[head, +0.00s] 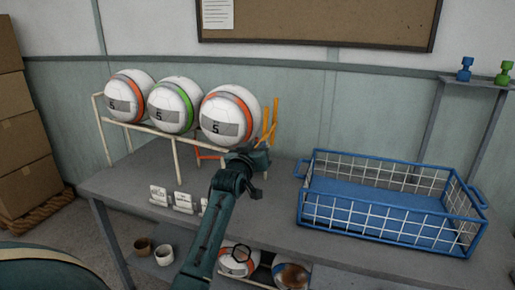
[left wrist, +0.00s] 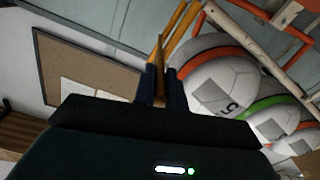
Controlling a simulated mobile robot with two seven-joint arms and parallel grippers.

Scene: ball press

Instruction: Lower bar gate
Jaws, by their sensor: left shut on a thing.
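The gate's yellow-orange bars (head: 270,119) stand upright at the right end of the beige ball rack (head: 150,163), beside the nearest ball. They also show in the left wrist view (left wrist: 184,20). My left gripper (head: 258,158) is at the foot of these bars. In the left wrist view its fingers (left wrist: 161,84) are shut on a thin yellow-orange bar (left wrist: 160,55). Three white balls rest in a row on the rack: one with orange bands (head: 231,116), one with green (head: 174,105) and one with orange (head: 131,96). My right gripper is not in view.
A blue wire basket (head: 385,231), empty, stands on the grey table (head: 120,183) to the right. White cards (head: 182,201) stand in front of the rack. More balls (head: 290,275) and cups (head: 164,255) are below. A small shelf (head: 478,82) holds blue and green items.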

